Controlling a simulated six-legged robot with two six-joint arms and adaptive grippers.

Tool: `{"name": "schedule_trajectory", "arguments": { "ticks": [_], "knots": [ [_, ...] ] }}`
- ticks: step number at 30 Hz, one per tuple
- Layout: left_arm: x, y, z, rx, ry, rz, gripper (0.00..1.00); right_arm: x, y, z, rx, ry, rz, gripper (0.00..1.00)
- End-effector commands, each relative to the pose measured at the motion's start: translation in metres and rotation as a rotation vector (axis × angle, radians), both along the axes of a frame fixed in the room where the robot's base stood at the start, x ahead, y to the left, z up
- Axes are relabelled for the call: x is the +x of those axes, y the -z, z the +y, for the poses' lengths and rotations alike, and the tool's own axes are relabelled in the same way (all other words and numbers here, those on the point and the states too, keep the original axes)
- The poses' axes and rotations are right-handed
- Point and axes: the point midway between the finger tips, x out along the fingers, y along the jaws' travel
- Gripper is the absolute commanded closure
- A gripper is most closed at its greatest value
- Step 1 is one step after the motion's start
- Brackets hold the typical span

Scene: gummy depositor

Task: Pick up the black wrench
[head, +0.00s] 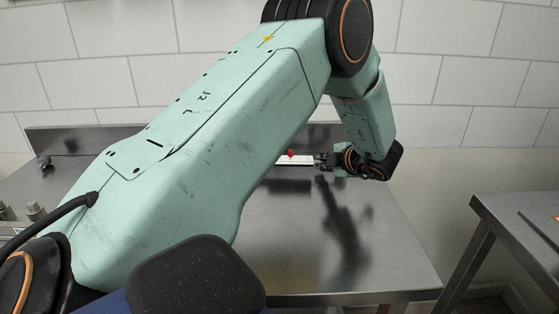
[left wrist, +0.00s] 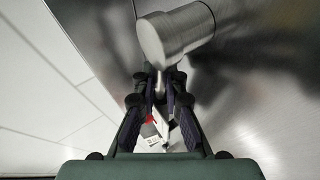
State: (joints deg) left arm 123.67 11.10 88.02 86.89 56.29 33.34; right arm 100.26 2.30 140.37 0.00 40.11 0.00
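I cannot make out a black wrench in either view. My left gripper (head: 321,161) is low over the steel table at its far side, at the end of my mint-green arm. It points left towards a white item with a red spot (head: 293,159). In the left wrist view its dark fingers (left wrist: 161,80) converge to a narrow gap. A thin metal stem below a steel cylinder (left wrist: 178,34) shows at that gap; whether they grip it is unclear. A white label with red (left wrist: 153,136) shows between the fingers. My right gripper is out of view.
The steel table (head: 300,255) is bare in front of the gripper. A low backsplash (head: 75,138) runs behind it. Metal knob-like parts (head: 36,211) stand at the left. A second steel table (head: 510,225) is at the right, across a gap. My arm hides much of the table.

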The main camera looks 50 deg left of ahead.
Motion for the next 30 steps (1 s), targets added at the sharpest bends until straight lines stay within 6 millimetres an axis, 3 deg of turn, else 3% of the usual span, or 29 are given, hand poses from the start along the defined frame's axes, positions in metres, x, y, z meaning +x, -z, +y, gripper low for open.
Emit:
{"name": "schedule_trajectory", "arguments": {
  "ticks": [30],
  "knots": [
    [0.0000,-0.0075,0.0050,0.001,0.002,0.000,1.00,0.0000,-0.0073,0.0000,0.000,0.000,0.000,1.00]
  ]
}}
